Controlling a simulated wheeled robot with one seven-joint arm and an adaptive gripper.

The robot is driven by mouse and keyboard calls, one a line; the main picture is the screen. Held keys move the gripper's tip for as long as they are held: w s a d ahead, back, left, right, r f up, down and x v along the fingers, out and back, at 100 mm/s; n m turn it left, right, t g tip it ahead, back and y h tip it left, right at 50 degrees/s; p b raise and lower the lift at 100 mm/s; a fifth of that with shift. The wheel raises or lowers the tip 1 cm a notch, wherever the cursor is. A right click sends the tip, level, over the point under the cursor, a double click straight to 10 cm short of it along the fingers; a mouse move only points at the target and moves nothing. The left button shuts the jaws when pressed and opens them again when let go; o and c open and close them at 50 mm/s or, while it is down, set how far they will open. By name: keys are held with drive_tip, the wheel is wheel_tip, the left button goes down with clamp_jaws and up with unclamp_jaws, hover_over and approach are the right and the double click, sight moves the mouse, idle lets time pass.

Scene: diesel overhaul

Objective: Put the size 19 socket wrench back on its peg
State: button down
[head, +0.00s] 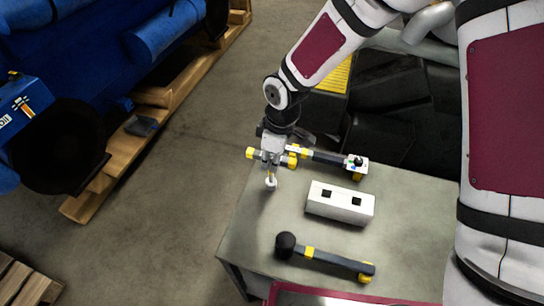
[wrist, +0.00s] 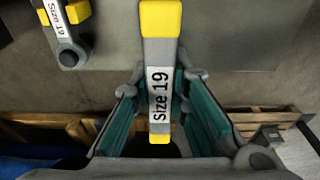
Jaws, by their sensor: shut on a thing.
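My gripper (head: 271,163) hangs over the back left corner of the grey table, shut on a yellow-ended tool. In the wrist view the tool's label (wrist: 159,95) reads "Size 19", and the tool stands between the teal pads of my gripper (wrist: 163,85). Its far end and whatever lies under my gripper are hidden. A second tool with a "Size 19" label (wrist: 57,14) and a dark round end lies at the upper left of the wrist view. A white block (head: 340,204) with two black squares on top stands on the table; I cannot tell whether these are pegs or holes.
A dark tool (head: 328,157) with a labelled end lies at the table's back edge, right of my gripper. A black-headed tool (head: 336,260) with yellow bands lies at the front of the table (head: 410,235). Blue machinery (head: 70,50) on wooden pallets stands at left.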

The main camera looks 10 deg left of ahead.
drive_tip(key=shift+f, duration=0.5)
drive_tip(key=c, duration=0.9)
unclamp_jaws()
drive_tip(key=shift+r+p, duration=1.15)
drive_tip(key=shift+r, duration=3.4)
